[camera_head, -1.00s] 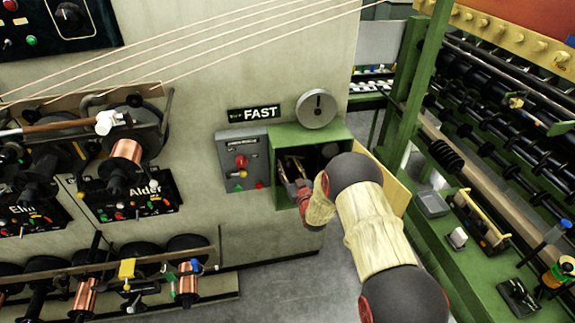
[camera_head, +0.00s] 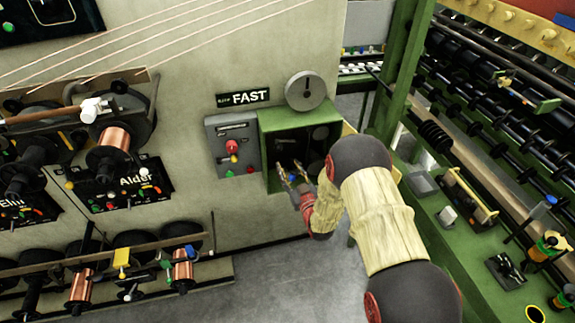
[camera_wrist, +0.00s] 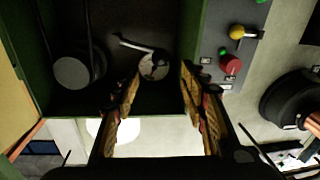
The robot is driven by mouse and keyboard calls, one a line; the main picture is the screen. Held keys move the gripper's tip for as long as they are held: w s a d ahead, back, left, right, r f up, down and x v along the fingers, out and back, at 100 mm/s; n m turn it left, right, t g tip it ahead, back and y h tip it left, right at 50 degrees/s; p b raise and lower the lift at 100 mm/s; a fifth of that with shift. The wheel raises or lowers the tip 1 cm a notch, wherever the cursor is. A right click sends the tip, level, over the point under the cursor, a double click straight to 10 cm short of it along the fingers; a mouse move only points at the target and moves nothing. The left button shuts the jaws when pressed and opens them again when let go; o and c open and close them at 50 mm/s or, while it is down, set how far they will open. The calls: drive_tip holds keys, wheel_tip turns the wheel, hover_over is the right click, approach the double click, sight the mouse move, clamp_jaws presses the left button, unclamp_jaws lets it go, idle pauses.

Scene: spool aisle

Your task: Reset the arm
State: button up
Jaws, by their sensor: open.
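My gripper (camera_head: 290,176) is at the open front of a green box (camera_head: 268,137) on the wall, near its lower left. In the wrist view my gripper (camera_wrist: 160,90) has its two fingers spread apart, with nothing between them. Beyond the fingers, the dark inside of the box holds a pale round part with a lever (camera_wrist: 153,65) and a grey disc (camera_wrist: 72,73). In the head view my arm (camera_head: 375,215) reaches in from the lower right and hides the box's lower right part.
A grey control box with a red knob (camera_head: 232,147) is just left of the green box. A round dial (camera_head: 305,90) stands on top. A green machine bench (camera_head: 470,235) lies to the right, and spools (camera_head: 115,140) to the left. Grey floor (camera_head: 270,280) is clear below.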

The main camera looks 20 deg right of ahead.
drive_tip(key=s+d+f+g+h, duration=0.1)
drive_tip(key=s+f+g, duration=0.15)
drive_tip(key=f, duration=0.45)
drive_tip(key=s+f+g, duration=0.2)
drive_tip(key=f+g, duration=0.2)
drive_tip(key=f, duration=0.3)
drive_tip(key=s+d+m+g+h, duration=0.15)
drive_tip(key=s+g, duration=0.25)
drive_tip(key=s, duration=0.4)
drive_tip(key=s+a+r+g+b, duration=0.1)
drive_tip(key=s+a+r+b, duration=0.1)
drive_tip(key=s+r, duration=1.3)
drive_tip(key=s+a+r+g+b, duration=0.1)
drive_tip(key=s+r+b, duration=0.4)
drive_tip(key=s+r, duration=1)
drive_tip(key=shift+a+r+m, duration=0.45)
drive_tip(key=shift+a+r, duration=0.05)
drive_tip(key=shift+r, duration=0.3)
drive_tip(key=shift+f+y, duration=0.15)
drive_tip(key=shift+y, duration=0.1)
